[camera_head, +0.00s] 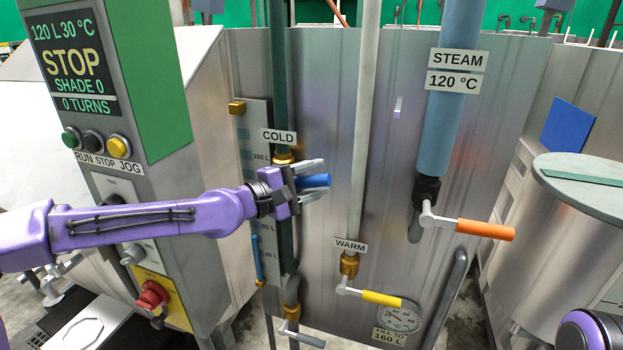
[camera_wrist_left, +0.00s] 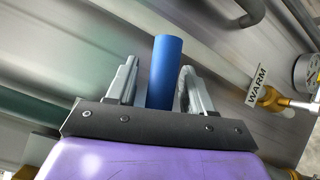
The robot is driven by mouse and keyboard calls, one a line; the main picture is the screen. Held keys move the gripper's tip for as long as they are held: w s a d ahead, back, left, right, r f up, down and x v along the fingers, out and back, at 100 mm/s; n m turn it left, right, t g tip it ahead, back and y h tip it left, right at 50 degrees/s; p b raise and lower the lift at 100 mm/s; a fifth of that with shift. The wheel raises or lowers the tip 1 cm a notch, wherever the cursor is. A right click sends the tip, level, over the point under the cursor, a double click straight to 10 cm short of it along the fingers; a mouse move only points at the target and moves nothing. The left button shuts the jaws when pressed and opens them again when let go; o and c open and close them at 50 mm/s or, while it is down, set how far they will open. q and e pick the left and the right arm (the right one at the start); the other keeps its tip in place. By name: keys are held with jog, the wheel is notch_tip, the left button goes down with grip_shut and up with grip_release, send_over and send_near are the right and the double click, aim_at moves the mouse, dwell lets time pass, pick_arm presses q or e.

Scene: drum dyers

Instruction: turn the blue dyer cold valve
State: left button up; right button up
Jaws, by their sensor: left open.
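The cold valve's blue handle (camera_head: 316,181) sticks out to the right on the dark green pipe (camera_head: 280,90), below the COLD label (camera_head: 279,136). My left gripper (camera_head: 312,179) is at the handle, with its jaws open. In the left wrist view the blue handle (camera_wrist_left: 167,68) lies between the two grey fingers (camera_wrist_left: 155,85), with a gap visible on each side. The valve body is mostly hidden behind my gripper in the head view. Of my right arm, only a purple part shows at the lower right corner; its gripper is out of view.
The yellow WARM valve handle (camera_head: 381,298) is below right, near a round gauge (camera_head: 398,317). The orange STEAM handle (camera_head: 485,229) is further right. The control panel (camera_head: 75,60) reads STOP and 0 TURNS, at left. A lidded drum (camera_head: 570,230) stands at right.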

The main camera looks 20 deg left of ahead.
pick_arm(q)
jog(key=shift+c, duration=0.4)
grip_shut()
notch_tip(320, 180, down, 3)
jog(key=m+g+y+p, duration=0.1)
jog(key=m+p, duration=0.1)
jog(key=p, duration=0.1)
jog(key=shift+d+m, duration=0.15)
jog(key=shift+m, duration=0.15)
jog(key=shift+o, duration=0.4)
grip_release()
